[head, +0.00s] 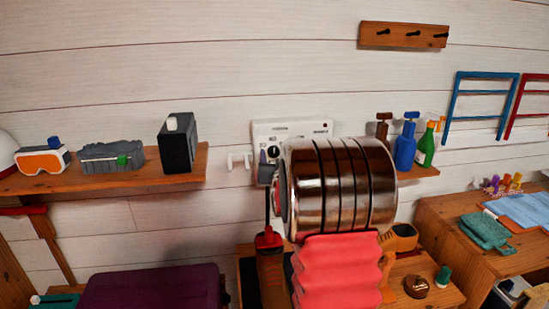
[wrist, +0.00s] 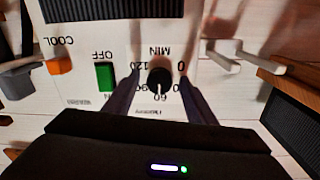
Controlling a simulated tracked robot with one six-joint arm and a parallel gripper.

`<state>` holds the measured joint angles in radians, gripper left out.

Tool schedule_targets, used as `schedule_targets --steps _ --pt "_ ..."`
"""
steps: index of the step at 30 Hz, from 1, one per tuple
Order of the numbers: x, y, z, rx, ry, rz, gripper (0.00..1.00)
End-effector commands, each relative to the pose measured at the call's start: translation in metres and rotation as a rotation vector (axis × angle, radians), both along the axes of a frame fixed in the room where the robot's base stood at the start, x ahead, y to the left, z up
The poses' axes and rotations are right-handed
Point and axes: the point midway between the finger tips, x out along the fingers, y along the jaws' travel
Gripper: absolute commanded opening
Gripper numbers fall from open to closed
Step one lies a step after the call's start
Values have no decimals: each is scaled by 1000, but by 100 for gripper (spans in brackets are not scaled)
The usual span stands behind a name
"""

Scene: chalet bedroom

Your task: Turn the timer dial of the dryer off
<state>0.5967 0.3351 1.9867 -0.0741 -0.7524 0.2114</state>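The dryer (head: 315,128) is a white wall box with a control panel, partly hidden by my arm in the head view. Its timer dial (wrist: 160,82) is a round black knob with a white mark that seems to point toward 60. The numbers appear upside down in the wrist view, with 0 at the dial's upper right. My gripper (wrist: 159,77) is open, with one dark finger on each side of the dial. I cannot tell whether either finger touches it. In the head view the dial (head: 273,151) shows just above my gripper.
A green switch (wrist: 105,76) by OFF and an orange switch (wrist: 59,65) by COOL sit left of the dial in the wrist view. White hooks (head: 238,161) are beside the dryer. A shelf (head: 190,170) with goggles and a black box stands left; bottles (head: 404,150) stand right.

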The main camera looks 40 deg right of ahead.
Motion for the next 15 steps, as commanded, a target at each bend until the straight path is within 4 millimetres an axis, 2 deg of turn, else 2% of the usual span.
schedule_targets --steps 2,15 --pt "0 0 0 0 0 0 45" --pt "0 0 0 0 0 0 14"
